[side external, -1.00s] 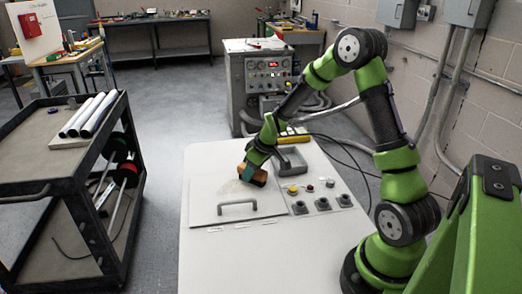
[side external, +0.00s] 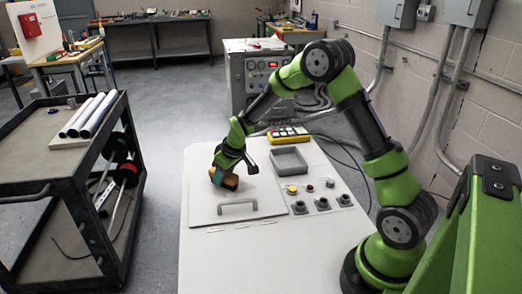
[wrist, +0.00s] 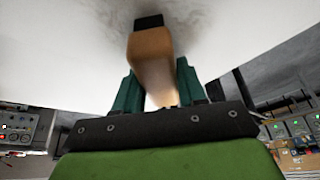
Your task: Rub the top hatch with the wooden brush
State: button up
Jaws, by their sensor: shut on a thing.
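The top hatch (side external: 262,192) is a flat, pale panel on the white bench, with a grey bar handle (side external: 238,206) near its front edge. My gripper (side external: 218,171) is over the hatch's back left part, shut on the wooden brush (side external: 228,181). In the wrist view the brush (wrist: 152,58) sits between the two teal fingers of my gripper (wrist: 157,88). Its dark end points at the pale surface, where a grey smudge shows around it. The brush appears to touch the hatch, but the exact contact is hard to see.
Right of the hatch are a yellow button (side external: 292,189) and several dark knobs (side external: 322,203). A grey tray (side external: 289,160) and a yellow control box (side external: 288,135) lie behind. A black cart (side external: 70,190) stands left, apart from the bench (side external: 235,262).

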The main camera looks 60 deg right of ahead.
jog(key=shift+w+a, duration=1.35)
jog(key=shift+a, duration=0.1)
jog(key=shift+s+a, duration=0.5)
jog(key=shift+s, duration=0.1)
jog(key=shift+s+d, duration=4.8)
jog(key=shift+d, duration=0.15)
jog(key=shift+s+a, duration=0.5)
jog(key=shift+w+a, duration=4.75)
jog(key=shift+a, duration=0.35)
jog(key=shift+s+a, duration=0.25)
jog(key=shift+s, duration=0.35)
jog(key=shift+s+d, duration=4.8)
jog(key=shift+d, duration=0.1)
notch_tip(320, 180, up, 2)
jog(key=shift+w+a+r, duration=0.1)
jog(key=shift+r, duration=3)
